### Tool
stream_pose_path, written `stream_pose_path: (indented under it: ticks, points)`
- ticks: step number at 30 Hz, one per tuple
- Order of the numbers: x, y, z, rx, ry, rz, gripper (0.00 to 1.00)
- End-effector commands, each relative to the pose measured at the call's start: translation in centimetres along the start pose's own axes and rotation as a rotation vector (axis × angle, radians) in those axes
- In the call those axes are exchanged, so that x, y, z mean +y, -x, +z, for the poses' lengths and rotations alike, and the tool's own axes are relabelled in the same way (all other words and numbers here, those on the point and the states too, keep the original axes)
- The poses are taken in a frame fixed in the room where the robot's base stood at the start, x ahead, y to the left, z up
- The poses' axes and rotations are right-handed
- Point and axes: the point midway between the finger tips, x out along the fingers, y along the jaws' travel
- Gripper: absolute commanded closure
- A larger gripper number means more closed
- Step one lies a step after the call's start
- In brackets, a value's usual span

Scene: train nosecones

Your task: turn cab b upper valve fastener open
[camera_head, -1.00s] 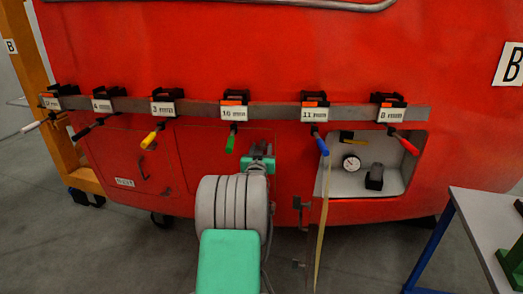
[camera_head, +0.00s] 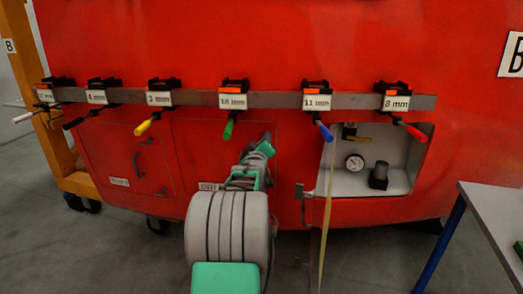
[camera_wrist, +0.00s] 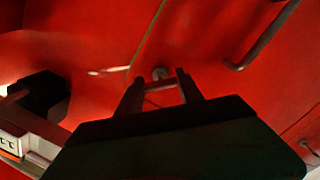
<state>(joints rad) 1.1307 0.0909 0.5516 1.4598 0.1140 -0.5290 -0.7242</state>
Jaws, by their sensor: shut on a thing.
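In the head view my gripper (camera_head: 265,142) reaches the red nosecone front just right of the green clamp handle. My own arm and gripper hide the fastener there. The red valve panel (camera_head: 205,150) lies behind and left of my arm, with a small white label (camera_head: 211,186) low on it.
A grey bar (camera_head: 280,100) crosses the nosecone above, with several labelled clamps and hanging coloured handles. The green handle (camera_head: 229,129) is close to my gripper. Right are an open recess with a gauge (camera_head: 355,162) and a grey table (camera_head: 495,215). A yellow strap (camera_head: 327,215) hangs nearby.

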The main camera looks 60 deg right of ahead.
Motion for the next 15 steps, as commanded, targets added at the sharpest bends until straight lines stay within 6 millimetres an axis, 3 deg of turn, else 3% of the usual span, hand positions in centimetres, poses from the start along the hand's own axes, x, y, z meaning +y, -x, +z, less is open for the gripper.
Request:
stream_pose_path:
  ticks: [15]
  points:
    - [-0.14, 0.00, 0.15, 0.001, 0.481, 0.001, 0.97]
